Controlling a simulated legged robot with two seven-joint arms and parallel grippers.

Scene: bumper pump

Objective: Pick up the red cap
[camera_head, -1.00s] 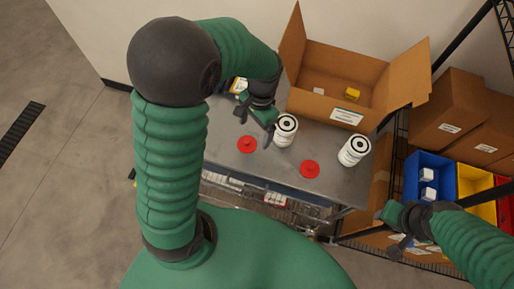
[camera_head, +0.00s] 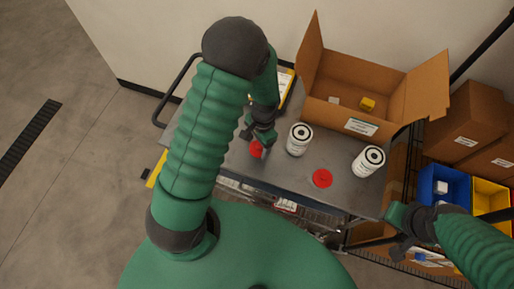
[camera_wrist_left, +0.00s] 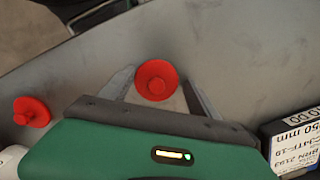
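A red cap (camera_head: 257,148) lies on the grey cart top (camera_head: 232,160), below my left gripper (camera_head: 258,137), which partly covers it in the head view. In the left wrist view this red cap (camera_wrist_left: 157,80) sits between the spread fingers of my left gripper (camera_wrist_left: 158,88). The fingers are open and appear clear of it on both sides. A second red cap (camera_head: 322,178) lies farther right on the cart; it also shows at the left of the wrist view (camera_wrist_left: 31,111). My right gripper (camera_head: 400,233) is at the right, off the cart; its finger opening is unclear.
Two white canisters (camera_head: 299,139) (camera_head: 370,160) stand on the cart near the caps. An open cardboard box (camera_head: 345,118) holding small items stands behind them. A dark labelled box (camera_wrist_left: 292,140) is beside the left gripper. Blue (camera_head: 440,187) and yellow bins are at right.

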